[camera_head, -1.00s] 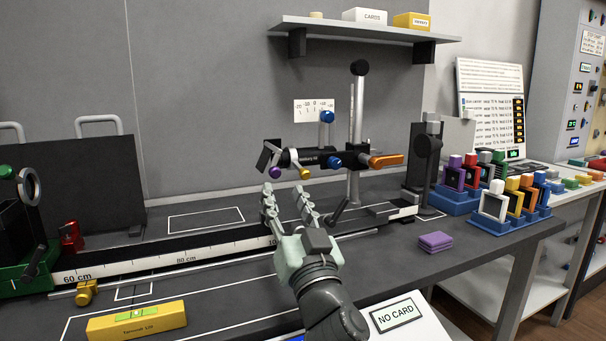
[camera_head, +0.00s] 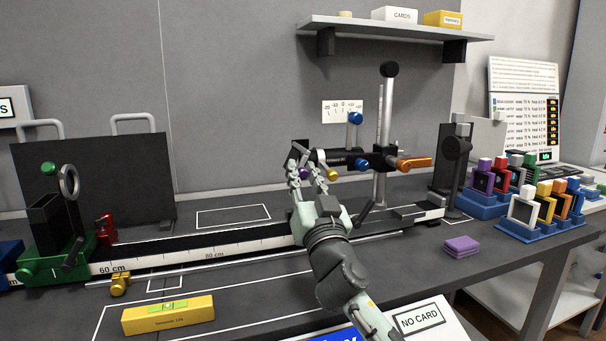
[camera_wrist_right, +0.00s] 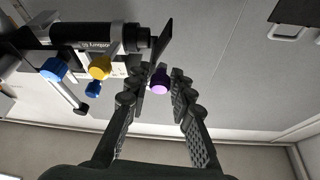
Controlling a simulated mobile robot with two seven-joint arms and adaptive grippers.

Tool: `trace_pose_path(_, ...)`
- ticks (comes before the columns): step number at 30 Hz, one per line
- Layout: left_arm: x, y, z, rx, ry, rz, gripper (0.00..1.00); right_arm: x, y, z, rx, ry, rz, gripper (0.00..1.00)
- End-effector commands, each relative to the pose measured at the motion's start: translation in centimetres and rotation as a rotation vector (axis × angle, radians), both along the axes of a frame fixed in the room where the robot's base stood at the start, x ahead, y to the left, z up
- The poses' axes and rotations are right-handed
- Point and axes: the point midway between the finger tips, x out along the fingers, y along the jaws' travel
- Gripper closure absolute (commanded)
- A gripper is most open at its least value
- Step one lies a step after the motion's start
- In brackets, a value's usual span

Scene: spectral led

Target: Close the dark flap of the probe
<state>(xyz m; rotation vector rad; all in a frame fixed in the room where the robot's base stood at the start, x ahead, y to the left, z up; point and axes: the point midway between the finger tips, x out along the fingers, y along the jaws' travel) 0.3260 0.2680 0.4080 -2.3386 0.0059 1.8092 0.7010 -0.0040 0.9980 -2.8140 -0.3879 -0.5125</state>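The probe (camera_head: 349,161) is a dark horizontal tube on an upright rod, with blue, yellow and purple knobs; it also shows in the right wrist view (camera_wrist_right: 90,37). Its dark flap (camera_wrist_right: 161,46) is a thin black plate standing tilted out at the tube's free end, above the purple knob (camera_wrist_right: 159,83). The flap's lower edge is close to the left-hand finger; contact cannot be told. My left gripper is not in view.
A rail with a scale (camera_head: 190,252) runs along the bench below the probe. A green holder with a ring (camera_head: 62,245) is at left, a yellow level (camera_head: 168,315) in front. A shelf (camera_head: 400,29) is above.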

Motion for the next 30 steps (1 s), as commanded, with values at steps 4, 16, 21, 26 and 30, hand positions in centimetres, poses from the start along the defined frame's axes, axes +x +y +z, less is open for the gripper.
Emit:
trace_pose_path(4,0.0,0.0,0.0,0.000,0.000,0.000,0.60,0.0,0.0,0.0,0.000,0.000,0.000,0.99)
trace_pose_path(16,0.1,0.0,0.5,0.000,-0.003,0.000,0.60,0.2,-0.8,0.0,-0.166,-0.054,-0.001,1.00)
trace_pose_path(21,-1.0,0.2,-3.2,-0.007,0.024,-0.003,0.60,0.5,-1.4,0.0,-0.361,-0.116,0.001,1.00)
trace_pose_path(26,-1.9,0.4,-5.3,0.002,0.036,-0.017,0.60,0.5,-1.5,-0.3,-0.414,-0.137,0.002,1.00)
trace_pose_path(30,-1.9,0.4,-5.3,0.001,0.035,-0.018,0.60,0.5,-1.5,-0.3,-0.412,-0.136,0.002,0.79)
